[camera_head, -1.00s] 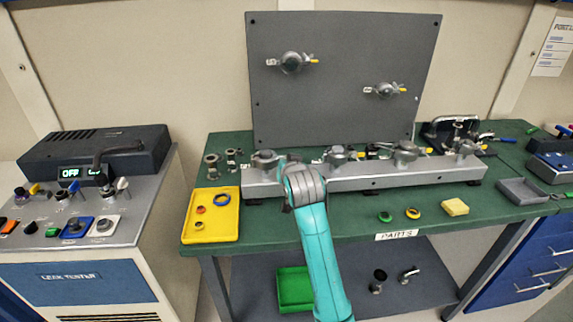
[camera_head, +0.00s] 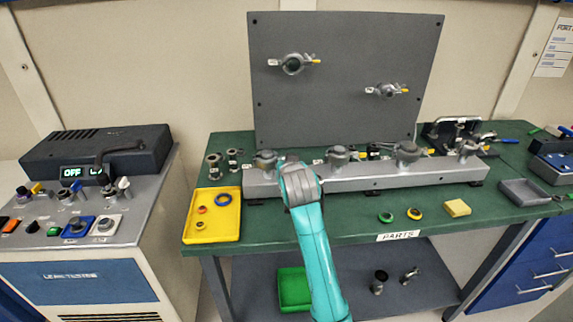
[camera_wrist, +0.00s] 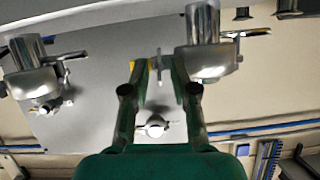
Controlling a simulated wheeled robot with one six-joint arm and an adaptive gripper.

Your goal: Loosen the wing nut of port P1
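The grey bench rail (camera_head: 365,178) carries several clamped ports in a row. The leftmost one (camera_head: 265,158) appears to be port P1; its label is too small to read. My gripper is hidden behind my arm's end in the head view, just right of this port. In the wrist view, which looks upside down, my gripper (camera_wrist: 159,72) has its two green fingers apart. A small grey piece, apparently the wing nut (camera_wrist: 160,66), shows between the fingertips, with yellow beside the left finger. The port's metal body (camera_wrist: 206,58) is close beside the right finger. Contact is not clear.
A second port (camera_wrist: 32,80) stands left in the wrist view. An upright grey panel (camera_head: 345,100) with two clamped ports rises behind the rail. A yellow tray (camera_head: 212,232) with rings lies front left. Loose rings and a yellow block (camera_head: 457,208) lie front right.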

